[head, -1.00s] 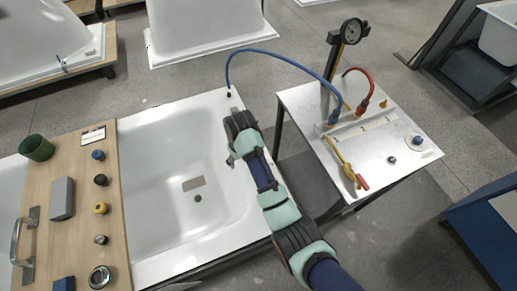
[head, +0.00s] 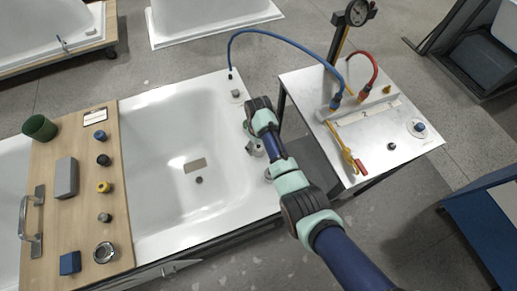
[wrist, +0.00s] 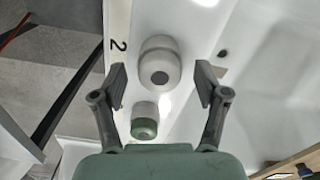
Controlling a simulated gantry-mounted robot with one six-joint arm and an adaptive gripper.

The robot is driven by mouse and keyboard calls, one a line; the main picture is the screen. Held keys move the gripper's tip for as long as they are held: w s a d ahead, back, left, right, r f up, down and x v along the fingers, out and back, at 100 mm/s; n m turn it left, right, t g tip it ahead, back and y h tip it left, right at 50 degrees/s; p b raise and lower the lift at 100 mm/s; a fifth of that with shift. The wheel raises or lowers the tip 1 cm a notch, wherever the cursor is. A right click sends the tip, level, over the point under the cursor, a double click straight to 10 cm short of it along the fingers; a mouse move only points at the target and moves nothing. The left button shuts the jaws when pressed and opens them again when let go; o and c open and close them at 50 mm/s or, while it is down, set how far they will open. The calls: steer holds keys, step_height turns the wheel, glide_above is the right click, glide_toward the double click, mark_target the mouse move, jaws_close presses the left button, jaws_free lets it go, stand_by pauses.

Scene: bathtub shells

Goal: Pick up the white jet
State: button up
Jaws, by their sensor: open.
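A rounded white jet with a dark grey centre (wrist: 160,52) sits in the wrist view on the white tub rim, between and slightly beyond my fingertips. A smaller white cylinder with a green band (wrist: 144,112) stands nearer to my gripper's body. My gripper (wrist: 161,82) is open, its two fingers apart on either side, with nothing held. In the head view my gripper (head: 252,138) is over the right rim of the tub (head: 222,88). My arm partly hides the parts there, so I cannot clearly tell the jet from the gripper in that view.
A wooden board (head: 85,210) with knobs, a green cup (head: 40,127) and a grey block (head: 66,177) lies across the tub's left. A test table (head: 400,150) with a gauge and hoses stands at right. A blue hose (head: 285,60) arches behind my gripper.

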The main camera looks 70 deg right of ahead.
steer(key=c, duration=1.2)
steer(key=shift+r, duration=0.1)
step_height(320, 180, up, 20)
steer(key=p, duration=0.8)
